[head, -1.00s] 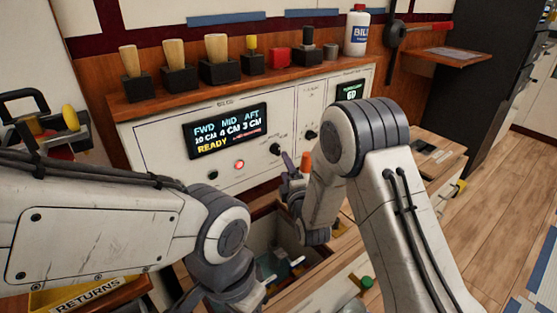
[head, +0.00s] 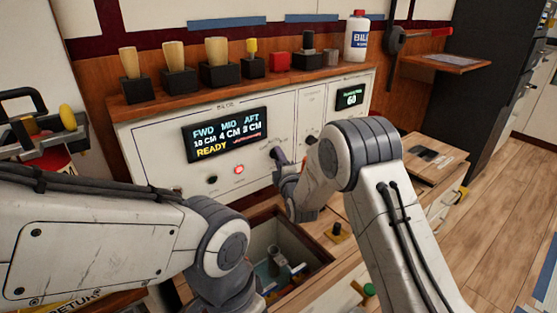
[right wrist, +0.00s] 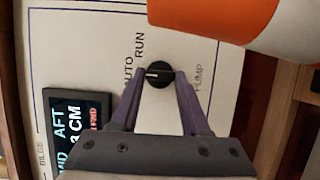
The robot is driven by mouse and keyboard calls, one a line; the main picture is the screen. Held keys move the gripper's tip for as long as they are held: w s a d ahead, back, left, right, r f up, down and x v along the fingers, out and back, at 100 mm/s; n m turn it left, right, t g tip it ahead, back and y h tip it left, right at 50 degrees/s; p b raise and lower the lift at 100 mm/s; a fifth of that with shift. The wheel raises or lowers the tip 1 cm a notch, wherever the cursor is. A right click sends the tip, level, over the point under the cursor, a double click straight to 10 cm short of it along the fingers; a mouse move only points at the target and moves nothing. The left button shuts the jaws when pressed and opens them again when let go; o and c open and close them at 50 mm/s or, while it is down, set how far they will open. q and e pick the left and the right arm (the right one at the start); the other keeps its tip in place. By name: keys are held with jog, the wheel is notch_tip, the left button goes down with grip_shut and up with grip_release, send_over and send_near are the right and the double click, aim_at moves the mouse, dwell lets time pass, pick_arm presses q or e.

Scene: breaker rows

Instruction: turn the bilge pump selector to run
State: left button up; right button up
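The bilge pump selector is a small black knob (right wrist: 158,75) with a white pointer line, on a white panel (head: 170,150). In the right wrist view the pointer faces left, toward the partly covered AUTO label; the RUN label (right wrist: 139,45) is above it. My right gripper (right wrist: 160,72) is open, with one purple finger on each side of the knob. I cannot tell whether either finger touches it. In the head view the right gripper (head: 279,160) is at the panel and covers the knob. My left arm is at lower left; its fingers do not show.
An orange and white object (right wrist: 240,20) is close beside the right gripper in the wrist view. A lit display (head: 225,135) reads READY, above a red lamp (head: 239,170). Brushes and a white bottle (head: 357,36) stand on the shelf. An open bin (head: 262,240) lies below.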

grip_shut()
jog(key=shift+d+r+m+g+y+p, duration=0.15)
jog(key=shift+m+g+p, duration=0.45)
jog(key=shift+m+p, duration=0.6)
jog(key=shift+a+m+g+y+p, duration=0.1)
jog(key=shift+m+g+p, duration=0.5)
jog(key=shift+m+p, duration=0.55)
jog(key=shift+d+r+m+g+y+p, duration=0.15)
jog(key=shift+m+g+p, duration=0.45)
jog(key=shift+m+p, duration=0.6)
jog(key=shift+f, duration=0.1)
jog(key=o, duration=1.1)
grip_release()
jog(key=shift+c, duration=0.2)
jog(key=shift+s, duration=0.1)
